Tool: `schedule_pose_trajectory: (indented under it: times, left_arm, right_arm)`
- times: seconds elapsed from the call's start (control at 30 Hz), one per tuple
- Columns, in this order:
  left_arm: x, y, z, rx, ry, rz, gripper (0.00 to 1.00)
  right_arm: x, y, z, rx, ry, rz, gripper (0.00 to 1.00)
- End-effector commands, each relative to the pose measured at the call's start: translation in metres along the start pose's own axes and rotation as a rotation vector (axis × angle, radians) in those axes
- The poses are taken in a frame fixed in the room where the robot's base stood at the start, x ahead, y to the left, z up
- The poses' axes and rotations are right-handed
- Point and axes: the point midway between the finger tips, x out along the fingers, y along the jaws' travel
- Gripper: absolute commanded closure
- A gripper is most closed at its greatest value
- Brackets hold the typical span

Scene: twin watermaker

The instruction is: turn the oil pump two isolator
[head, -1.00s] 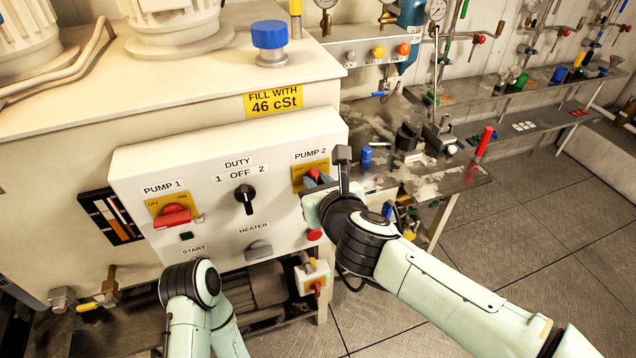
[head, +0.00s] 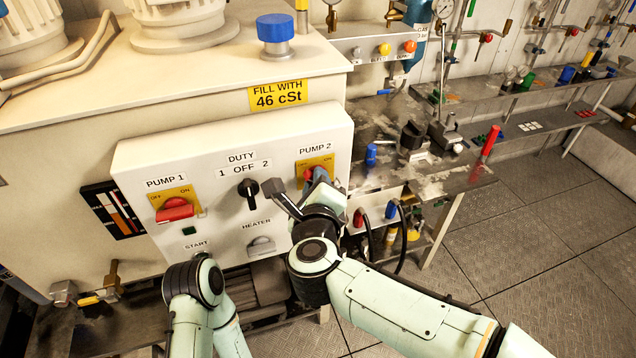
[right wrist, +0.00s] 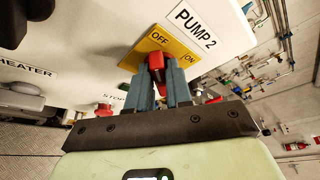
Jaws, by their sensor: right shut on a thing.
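The pump 2 isolator is a red handle (right wrist: 156,64) on a yellow OFF/ON plate (right wrist: 172,42) under the PUMP 2 label. In the head view its yellow plate (head: 316,165) shows at the right of the white control panel, with the handle mostly hidden by my gripper. My right gripper (right wrist: 160,78) is shut on the red handle, one blue-grey finger on each side of it. It also shows in the head view (head: 314,182), its wrist rolled to the left. My left arm is low in front of the panel; its gripper is not visible.
The panel (head: 130,160) also carries the red pump 1 isolator (head: 174,209), a black duty switch (head: 249,192) and a grey heater knob (head: 261,246). A cluttered workbench (head: 440,178) stands to the right. The floor (head: 545,240) beyond it is clear.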

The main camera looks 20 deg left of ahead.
Motion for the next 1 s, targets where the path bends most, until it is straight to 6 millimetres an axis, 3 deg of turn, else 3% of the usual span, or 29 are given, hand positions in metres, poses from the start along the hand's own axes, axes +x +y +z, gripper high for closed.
schedule_pose_trajectory:
  times: [0.5, 1.0]
  left_arm:
    - [0.023, -0.008, -0.002, -0.001, 0.001, 0.000, 0.57]
    - [0.031, -0.008, -0.008, 0.001, 0.021, 0.004, 0.57]
  right_arm:
    - [0.001, 0.009, -0.003, -0.424, 0.002, -0.173, 1.00]
    - [0.002, 0.011, -0.004, -0.614, 0.001, -0.250, 1.00]
